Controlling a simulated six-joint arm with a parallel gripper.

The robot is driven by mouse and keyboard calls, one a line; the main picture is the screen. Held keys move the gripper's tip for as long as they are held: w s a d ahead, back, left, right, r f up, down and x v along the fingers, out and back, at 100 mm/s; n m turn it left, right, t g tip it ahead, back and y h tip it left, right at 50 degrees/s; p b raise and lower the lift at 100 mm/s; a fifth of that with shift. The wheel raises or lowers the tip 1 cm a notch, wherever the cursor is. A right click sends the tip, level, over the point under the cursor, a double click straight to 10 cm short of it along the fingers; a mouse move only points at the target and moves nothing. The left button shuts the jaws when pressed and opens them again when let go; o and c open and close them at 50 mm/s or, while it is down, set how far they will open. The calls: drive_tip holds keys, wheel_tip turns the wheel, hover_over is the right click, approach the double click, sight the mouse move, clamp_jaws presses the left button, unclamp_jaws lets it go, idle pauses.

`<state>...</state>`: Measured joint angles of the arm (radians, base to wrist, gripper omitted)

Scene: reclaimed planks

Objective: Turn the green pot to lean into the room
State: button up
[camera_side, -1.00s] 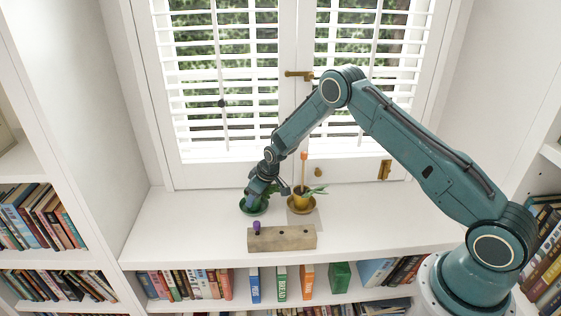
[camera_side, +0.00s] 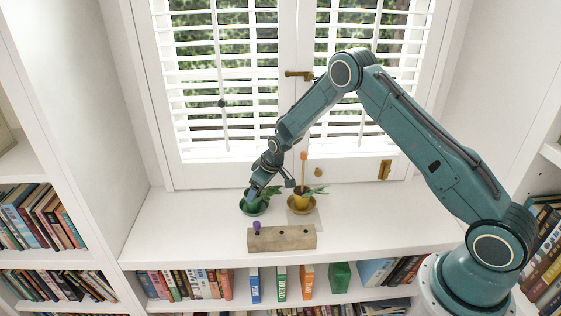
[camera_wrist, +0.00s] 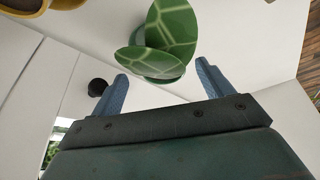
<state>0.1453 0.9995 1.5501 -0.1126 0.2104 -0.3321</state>
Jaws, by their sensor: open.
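The green pot (camera_side: 252,207) stands on the white sill in a green saucer, left of the yellow pot. Its plant leaf (camera_side: 273,190) shows just right of my gripper. In the wrist view, broad green leaves with pale veins (camera_wrist: 172,25) cover most of the pot, and a green rim shows beneath them. My gripper (camera_side: 254,194) points down at the green pot from above. Its two blue fingers (camera_wrist: 160,84) are apart, with the lower leaf and rim just beyond the tips. I cannot tell whether a finger touches the pot.
The yellow pot (camera_side: 301,199), with an orange stake (camera_side: 304,157), stands close on the right. A wooden block (camera_side: 283,239) with a purple peg (camera_side: 257,227) lies in front. Window shutters (camera_side: 224,95) rise behind. The sill's left part is clear.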

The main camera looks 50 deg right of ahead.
drive_tip(key=v, duration=0.9)
drive_tip(key=shift+r, duration=0.35)
drive_tip(key=shift+s+r, duration=0.15)
drive_tip(key=s+a+r+m, duration=0.1)
drive_tip(key=s+a+r, duration=0.1)
drive_tip(key=s+r, duration=0.75)
drive_tip(key=s+a+r, duration=0.2)
drive_tip(key=s+r, duration=0.4)
drive_tip(key=r, duration=0.6)
drive_tip(key=s+a+r, duration=0.1)
drive_tip(key=s, duration=0.9)
drive_tip(key=s+a+r+m+t, duration=0.1)
drive_tip(key=s+r, duration=0.1)
drive_tip(key=s, duration=0.9)
drive_tip(key=shift+r+h, duration=0.2)
drive_tip(key=shift+h, duration=0.1)
drive_tip(key=shift+s+a+f+m, duration=0.1)
drive_tip(key=shift+s+m, duration=0.05)
drive_tip(key=shift+s, duration=0.2)
drive_tip(key=shift+s+a+f+m, duration=0.1)
drive_tip(key=shift+s+m, duration=0.05)
drive_tip(key=shift+s, duration=0.2)
drive_tip(key=shift+w, duration=0.1)
